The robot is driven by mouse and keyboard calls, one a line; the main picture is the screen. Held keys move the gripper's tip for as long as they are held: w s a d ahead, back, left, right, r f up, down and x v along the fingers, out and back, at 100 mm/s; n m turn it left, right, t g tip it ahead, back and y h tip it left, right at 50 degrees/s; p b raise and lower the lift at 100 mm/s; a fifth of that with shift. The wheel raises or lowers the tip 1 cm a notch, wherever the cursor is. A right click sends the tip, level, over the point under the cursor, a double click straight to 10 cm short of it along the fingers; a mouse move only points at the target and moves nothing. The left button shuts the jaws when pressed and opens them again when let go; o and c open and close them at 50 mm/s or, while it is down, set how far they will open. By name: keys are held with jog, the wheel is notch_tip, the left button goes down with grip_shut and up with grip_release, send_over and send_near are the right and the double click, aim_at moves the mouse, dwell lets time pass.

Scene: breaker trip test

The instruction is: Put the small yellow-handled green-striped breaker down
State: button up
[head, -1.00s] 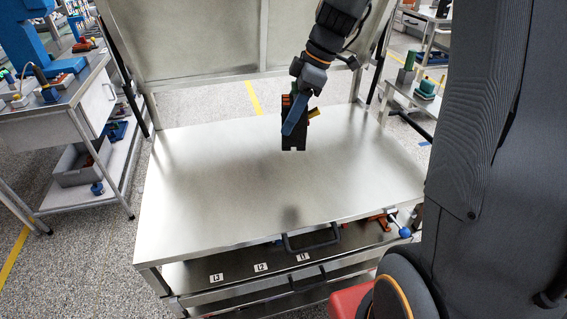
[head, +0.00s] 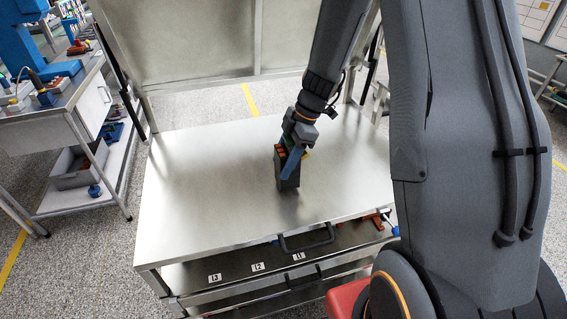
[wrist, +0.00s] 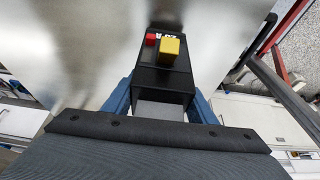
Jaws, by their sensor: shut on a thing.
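The breaker (head: 287,178) is a dark block, held upright by my gripper (head: 290,162) above the middle of the bare steel table top (head: 215,185). Its base is at or just above the surface; I cannot tell whether it touches. Orange spots show at its upper end. In the wrist view the breaker (wrist: 163,76) shows its black face with a yellow handle (wrist: 169,48), a red button (wrist: 151,39) and white lettering. The blue fingers are shut on its two sides. No green stripe can be made out clearly.
A lower shelf (head: 235,268) bears labels L1, L2 and L3. A steel panel (head: 190,55) rises behind. A workbench (head: 75,110) stands at left. The table top around the breaker is clear.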

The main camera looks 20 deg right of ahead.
jog(key=shift+f, duration=0.6)
jog(key=shift+f, duration=0.2)
jog(key=o, duration=1.5)
jog(key=shift+r, duration=0.15)
jog(key=shift+d+r, duration=0.1)
jog(key=shift+r, duration=0.15)
jog(key=b+v, duration=0.3)
jog(key=v, duration=0.8)
jog(key=shift+d+r, duration=0.15)
jog(key=shift+r, duration=0.05)
